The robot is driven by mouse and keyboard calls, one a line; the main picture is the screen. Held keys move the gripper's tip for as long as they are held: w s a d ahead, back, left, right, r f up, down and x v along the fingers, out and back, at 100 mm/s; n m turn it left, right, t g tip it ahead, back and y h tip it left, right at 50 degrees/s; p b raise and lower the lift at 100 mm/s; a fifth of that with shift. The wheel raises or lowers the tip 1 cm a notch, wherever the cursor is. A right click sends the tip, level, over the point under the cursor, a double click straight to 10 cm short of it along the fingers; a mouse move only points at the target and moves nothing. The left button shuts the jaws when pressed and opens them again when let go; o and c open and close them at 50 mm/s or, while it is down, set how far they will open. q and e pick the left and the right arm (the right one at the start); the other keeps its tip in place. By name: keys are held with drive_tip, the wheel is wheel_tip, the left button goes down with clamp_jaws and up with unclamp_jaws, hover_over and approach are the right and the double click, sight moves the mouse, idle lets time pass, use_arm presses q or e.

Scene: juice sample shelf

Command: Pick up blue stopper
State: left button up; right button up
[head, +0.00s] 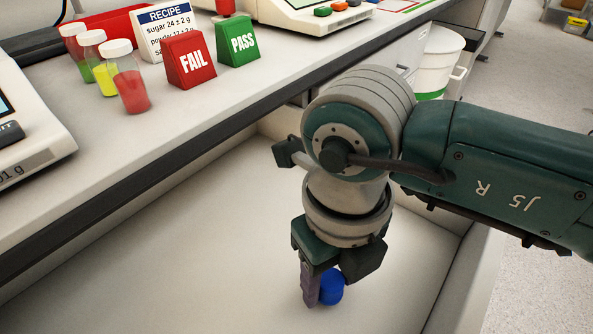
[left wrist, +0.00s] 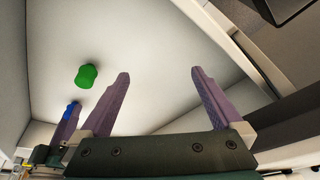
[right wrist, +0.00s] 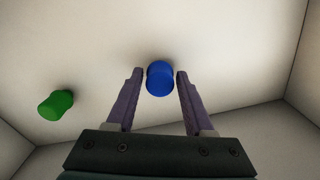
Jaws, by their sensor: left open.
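The blue stopper (head: 331,287) rests on the pale floor of the bin below the counter. My right gripper (head: 318,288) points down at it, one finger showing just left of it. In the right wrist view, the blue stopper (right wrist: 160,79) is between the two fingertips (right wrist: 160,73), with thin gaps at its sides; the fingers are partly apart. In the left wrist view, my left gripper (left wrist: 161,75) is open and empty. The blue stopper (left wrist: 71,109) shows there at the left, partly hidden by a right finger. My left gripper is not in the head view.
A green stopper (right wrist: 56,105) lies on the bin floor; it also shows in the left wrist view (left wrist: 86,76). The counter (head: 110,150) holds several bottles, a red FAIL block (head: 189,60), a green PASS block (head: 238,42) and a recipe card (head: 165,20). Bin walls surround the floor.

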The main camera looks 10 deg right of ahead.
clamp_jaws()
drive_tip(key=shift+r, duration=0.15)
